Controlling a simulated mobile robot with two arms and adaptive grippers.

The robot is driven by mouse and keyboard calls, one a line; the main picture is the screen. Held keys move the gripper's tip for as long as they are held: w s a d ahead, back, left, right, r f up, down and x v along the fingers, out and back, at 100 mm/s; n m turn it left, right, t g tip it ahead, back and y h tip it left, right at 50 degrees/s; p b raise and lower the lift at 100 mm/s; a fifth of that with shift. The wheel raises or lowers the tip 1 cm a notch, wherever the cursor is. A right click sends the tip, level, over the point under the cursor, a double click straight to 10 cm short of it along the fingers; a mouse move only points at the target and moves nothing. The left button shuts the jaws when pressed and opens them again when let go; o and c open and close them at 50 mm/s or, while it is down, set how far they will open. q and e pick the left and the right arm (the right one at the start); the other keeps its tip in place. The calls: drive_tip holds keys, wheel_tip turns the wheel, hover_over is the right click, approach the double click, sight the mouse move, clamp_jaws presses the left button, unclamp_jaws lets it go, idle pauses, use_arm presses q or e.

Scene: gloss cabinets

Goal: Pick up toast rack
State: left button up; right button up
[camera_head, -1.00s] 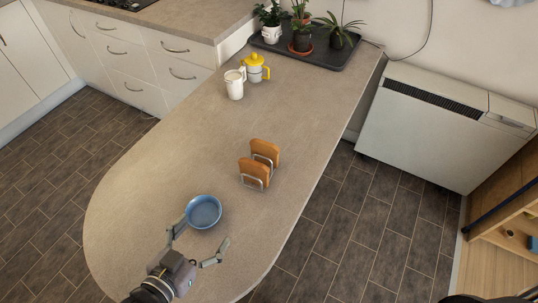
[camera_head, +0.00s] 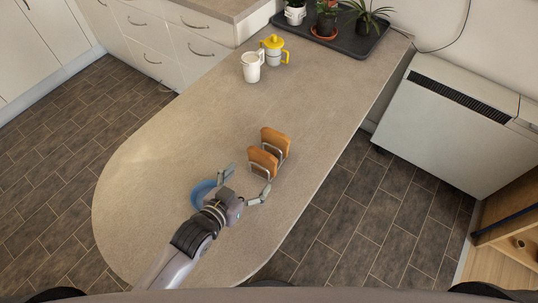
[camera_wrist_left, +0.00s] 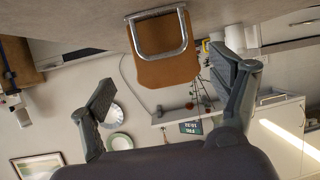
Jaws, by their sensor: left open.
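The toast rack (camera_head: 283,154) is a small metal wire rack standing upright on the counter, with two brown slices of toast (camera_head: 264,159) in it. In the left wrist view the rack's wire loop (camera_wrist_left: 159,53) and a toast slice (camera_wrist_left: 168,70) show ahead between the fingers. My left gripper (camera_head: 249,185) is open and empty, just in front of the rack's near end. Its fingertips (camera_wrist_left: 168,78) straddle the rack's line in the wrist view, and I cannot tell whether they touch it. My right gripper is not in view.
A blue bowl (camera_head: 202,194) sits beside my left gripper, partly hidden by it. A dark plant tray (camera_head: 343,43) is at the far end. The counter's right edge runs close to the rack.

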sight(258, 166)
use_arm(q)
drive_tip(key=shift+p+x, duration=0.55)
drive_tip(key=shift+x, duration=2.3)
drive_tip(key=shift+a, duration=0.2)
drive_tip(key=shift+c, duration=0.3)
drive_tip(key=c, duration=1.7)
drive_tip(key=shift+r, duration=0.1)
drive_tip(key=shift+c, duration=0.4)
drive_tip(key=shift+r, duration=0.1)
